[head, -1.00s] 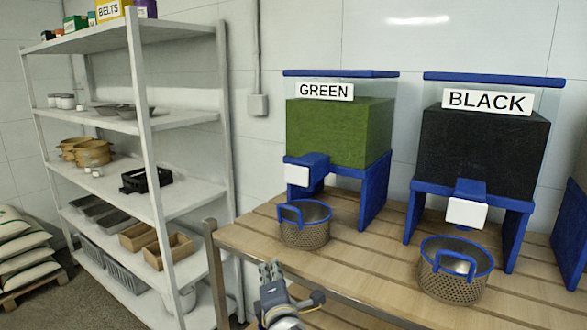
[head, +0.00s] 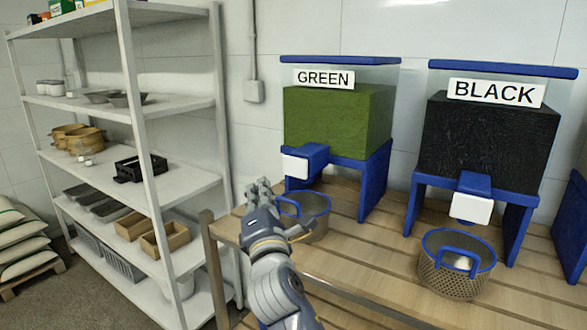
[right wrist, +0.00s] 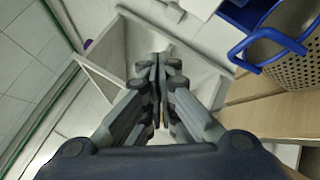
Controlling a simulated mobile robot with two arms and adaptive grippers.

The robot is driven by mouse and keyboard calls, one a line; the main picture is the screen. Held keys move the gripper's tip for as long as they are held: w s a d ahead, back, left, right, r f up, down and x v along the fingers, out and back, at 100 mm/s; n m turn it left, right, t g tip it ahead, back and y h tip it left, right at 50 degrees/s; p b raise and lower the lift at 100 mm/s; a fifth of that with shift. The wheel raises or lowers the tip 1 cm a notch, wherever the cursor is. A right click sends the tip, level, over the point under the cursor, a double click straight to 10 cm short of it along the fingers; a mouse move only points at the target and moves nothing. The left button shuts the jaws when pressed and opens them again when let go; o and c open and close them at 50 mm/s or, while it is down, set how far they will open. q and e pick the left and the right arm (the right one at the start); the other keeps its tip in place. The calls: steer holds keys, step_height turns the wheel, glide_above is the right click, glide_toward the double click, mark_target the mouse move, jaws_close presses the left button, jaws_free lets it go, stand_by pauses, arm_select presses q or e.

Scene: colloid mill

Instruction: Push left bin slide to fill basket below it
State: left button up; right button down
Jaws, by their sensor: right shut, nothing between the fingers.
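The left bin (head: 335,125), labelled GREEN, holds green material and stands on blue legs on the wooden table. Its blue slide with a white front plate (head: 295,166) sticks out at the lower left. A metal basket (head: 318,222) with a blue rim and handle stands below it, partly hidden by my right gripper. My right gripper (head: 262,188) is shut and empty, just left of this basket and below the plate. In the right wrist view its fingers (right wrist: 160,62) are together, with the basket (right wrist: 285,55) at the upper right. My left gripper is not in view.
A BLACK bin (head: 485,135) with its own slide and basket (head: 456,278) stands to the right on the table (head: 385,262). A metal shelf unit (head: 180,185) with trays and bowls is at the left. Sacks (head: 25,240) lie at the far left.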

mark_target(287, 167)
steer(key=w+d, duration=0.5)
steer(key=w, duration=0.1)
steer(key=shift+w, duration=0.35)
steer(key=shift+w, duration=0.1)
stand_by(1.2)
steer(key=shift+w+d, duration=0.2)
steer(key=shift+w+d+p, duration=0.35)
steer(key=shift+w+d, duration=0.25)
steer(key=shift+w, duration=0.25)
stand_by(1.3)
steer(key=shift+s+a, duration=0.1)
steer(key=shift+s, duration=0.05)
steer(key=shift+s+a, duration=0.65)
steer(key=shift+s, duration=0.35)
